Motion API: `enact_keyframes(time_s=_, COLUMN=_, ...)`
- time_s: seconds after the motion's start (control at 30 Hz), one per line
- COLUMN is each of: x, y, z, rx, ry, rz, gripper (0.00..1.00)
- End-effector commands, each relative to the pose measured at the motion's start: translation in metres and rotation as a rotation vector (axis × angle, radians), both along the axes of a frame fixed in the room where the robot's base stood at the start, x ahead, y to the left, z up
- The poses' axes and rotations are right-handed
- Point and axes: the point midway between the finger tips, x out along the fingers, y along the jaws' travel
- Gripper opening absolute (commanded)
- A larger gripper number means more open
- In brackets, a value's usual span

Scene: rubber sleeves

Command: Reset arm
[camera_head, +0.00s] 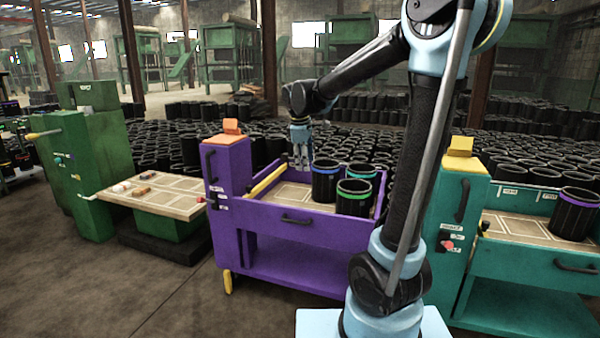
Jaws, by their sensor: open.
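My arm rises from its light-blue base at the lower right of the head view and bends over to the left. My gripper (301,160) hangs pointing down above the back left part of the purple cart (300,222). It is small in this view, and nothing shows between its fingers. A black sleeve with a blue band (325,184) stands upright in the cart tray, just right of and below the gripper in the picture. A green-banded sleeve (354,205) stands in front. Another sleeve with a teal band (361,172) stands behind it.
A teal cart (530,262) at the right holds a purple-banded sleeve (573,215). A green machine (85,165) with a wooden-topped table (155,192) stands at the left. Many black sleeves cover the floor behind. The floor at the front left is clear.

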Motion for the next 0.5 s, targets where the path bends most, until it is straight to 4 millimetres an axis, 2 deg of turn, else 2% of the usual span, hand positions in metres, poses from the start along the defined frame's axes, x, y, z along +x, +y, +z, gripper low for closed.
enact_keyframes(time_s=0.03, x=-0.013, y=-0.016, z=-0.001, rx=0.015, ry=0.001, rz=-0.048, gripper=0.45)
enact_keyframes(time_s=0.2, x=-0.056, y=-0.055, z=-0.008, rx=0.069, ry=0.003, rz=-0.209, gripper=0.45)
enact_keyframes(time_s=0.5, x=-0.133, y=-0.111, z=-0.032, rx=0.164, ry=0.007, rz=-0.495, gripper=0.45)
